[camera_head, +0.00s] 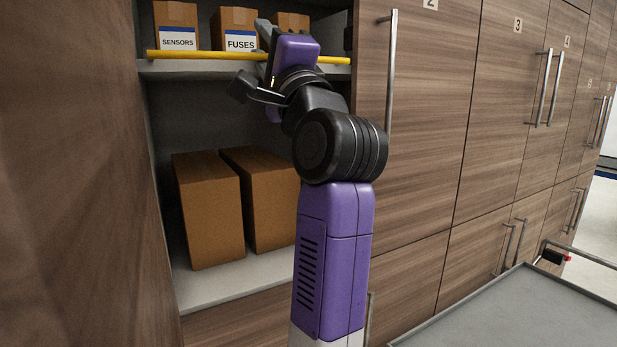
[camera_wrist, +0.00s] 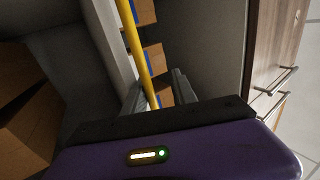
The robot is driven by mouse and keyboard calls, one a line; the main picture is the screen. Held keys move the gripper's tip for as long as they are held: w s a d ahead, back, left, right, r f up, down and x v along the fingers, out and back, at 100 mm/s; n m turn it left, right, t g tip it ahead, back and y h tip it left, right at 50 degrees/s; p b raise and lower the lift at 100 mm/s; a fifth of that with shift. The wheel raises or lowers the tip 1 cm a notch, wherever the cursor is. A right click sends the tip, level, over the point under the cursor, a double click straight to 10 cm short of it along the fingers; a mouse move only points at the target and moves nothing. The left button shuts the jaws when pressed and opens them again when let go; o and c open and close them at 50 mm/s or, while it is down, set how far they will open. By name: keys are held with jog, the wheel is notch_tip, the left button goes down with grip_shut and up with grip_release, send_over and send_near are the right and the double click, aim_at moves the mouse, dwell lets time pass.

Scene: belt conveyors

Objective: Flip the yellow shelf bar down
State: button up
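The yellow shelf bar (camera_head: 200,55) runs level across the front of the upper shelf, in front of the labelled boxes. It shows in the wrist view as a slanted yellow rod (camera_wrist: 137,48). My gripper (camera_head: 252,60) is at the right half of the bar, with one finger above it and one below. In the wrist view the fingers (camera_wrist: 158,90) are apart, and the bar passes between them, closer to the left finger. Contact with the bar cannot be made out. My wrist hides part of the bar in the head view.
Boxes labelled SENSORS (camera_head: 177,25) and FUSES (camera_head: 235,28) and a third box (camera_head: 291,22) stand behind the bar. Two larger boxes (camera_head: 210,210) stand on the lower shelf. Closed wooden doors with long handles (camera_head: 391,70) are to the right. A grey tray (camera_head: 520,310) is at lower right.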

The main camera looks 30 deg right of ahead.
jog(key=s+r+n+h+p, duration=0.25)
jog(key=s+n, duration=0.35)
jog(key=s, duration=0.4)
jog(key=s+a+f+n+y+p, duration=0.1)
jog(key=f+n, duration=0.4)
jog(key=f, duration=1)
jog(key=s+a+f+n+g+y+p, duration=0.1)
jog(key=s+f+n, duration=0.4)
jog(key=f, duration=1)
jog(key=shift+s+f+n+y, duration=0.3)
jog(key=shift+s+n+y, duration=0.1)
jog(key=shift+s+y, duration=0.4)
jog(key=shift+w, duration=0.15)
